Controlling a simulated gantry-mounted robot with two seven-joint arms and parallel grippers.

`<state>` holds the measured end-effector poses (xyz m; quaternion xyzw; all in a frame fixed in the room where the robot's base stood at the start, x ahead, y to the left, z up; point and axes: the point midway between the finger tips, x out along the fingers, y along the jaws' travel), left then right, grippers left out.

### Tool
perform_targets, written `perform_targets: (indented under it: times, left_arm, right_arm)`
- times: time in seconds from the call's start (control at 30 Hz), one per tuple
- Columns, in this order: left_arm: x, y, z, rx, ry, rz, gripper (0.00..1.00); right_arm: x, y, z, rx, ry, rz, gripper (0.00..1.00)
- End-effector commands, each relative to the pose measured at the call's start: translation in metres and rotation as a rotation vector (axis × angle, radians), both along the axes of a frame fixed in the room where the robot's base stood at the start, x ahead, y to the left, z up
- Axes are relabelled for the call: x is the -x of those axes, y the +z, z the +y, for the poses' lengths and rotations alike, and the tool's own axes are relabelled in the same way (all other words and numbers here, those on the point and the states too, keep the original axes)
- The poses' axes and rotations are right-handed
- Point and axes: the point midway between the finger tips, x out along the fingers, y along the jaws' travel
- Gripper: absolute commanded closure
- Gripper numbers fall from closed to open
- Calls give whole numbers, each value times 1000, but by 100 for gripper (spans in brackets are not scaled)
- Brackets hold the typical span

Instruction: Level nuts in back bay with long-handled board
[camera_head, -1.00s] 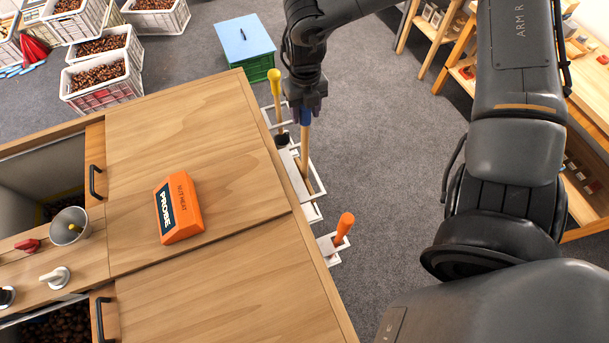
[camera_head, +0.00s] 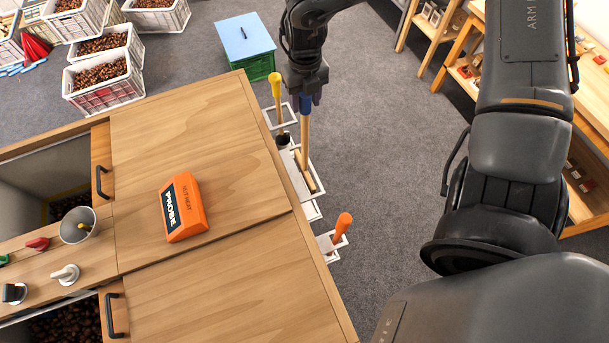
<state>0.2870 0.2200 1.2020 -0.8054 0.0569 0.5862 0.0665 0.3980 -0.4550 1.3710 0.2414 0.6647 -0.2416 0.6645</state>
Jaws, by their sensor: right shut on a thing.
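My right gripper (camera_head: 306,101) hangs above the rack on the cabinet's right side. It is shut on the blue-topped wooden handle of the long-handled board (camera_head: 305,142), which stands upright with its lower end at the white rack (camera_head: 313,212). The back bay (camera_head: 62,170) is the open well at the upper left of the cabinet, with a few nuts showing in its depth. Its wooden lid stands slid to the right. My left gripper is not in view.
An orange probe box (camera_head: 183,208) lies on the cabinet top (camera_head: 190,130). A yellow-handled tool (camera_head: 276,92) and an orange-handled tool (camera_head: 342,226) stand in side holders. A metal cup (camera_head: 78,226) and knobs sit on the strip between bays. Nut crates (camera_head: 103,92) stand on the floor.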

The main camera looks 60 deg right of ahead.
Motion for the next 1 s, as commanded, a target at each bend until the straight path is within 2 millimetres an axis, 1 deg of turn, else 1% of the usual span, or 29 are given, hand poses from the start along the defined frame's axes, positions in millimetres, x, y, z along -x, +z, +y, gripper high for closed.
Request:
perform_targets:
  times: [0.2, 0.33, 0.9, 1.0]
  left_arm:
    - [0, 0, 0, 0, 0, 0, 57]
    - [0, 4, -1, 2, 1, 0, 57]
    - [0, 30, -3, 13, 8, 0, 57]
    - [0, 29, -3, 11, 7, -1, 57]
  right_arm:
    - [0, 1, 0, 0, 0, -1, 100]
    - [-1, 6, 0, 1, 0, -2, 100]
    - [0, 50, 0, 1, 0, -2, 100]
    - [-1, 56, 0, 1, 0, -2, 100]
